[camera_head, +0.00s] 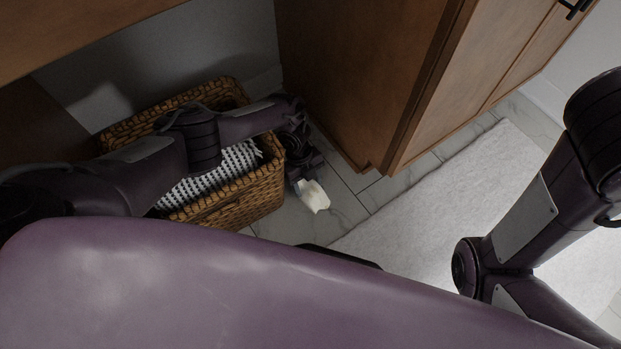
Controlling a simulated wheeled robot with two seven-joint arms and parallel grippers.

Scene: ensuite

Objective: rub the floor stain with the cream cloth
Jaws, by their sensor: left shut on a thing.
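The cream cloth (314,197) is a small pale folded piece low over the tiled floor, between the wicker basket and the bath mat. My left gripper (305,184) is shut on it, reaching down past the basket's right side. I cannot tell whether the cloth touches the floor. The floor stain does not show; the cloth, gripper or my body may hide it. My right arm comes in at the right, bent, and its gripper is out of view.
A wicker basket (236,200) with a black-and-white woven cloth (210,174) in it stands under my left arm. A wooden cabinet (362,75) rises behind the gripper. A pale bath mat (440,205) lies to the right. Grey tiles (275,222) show between basket and mat.

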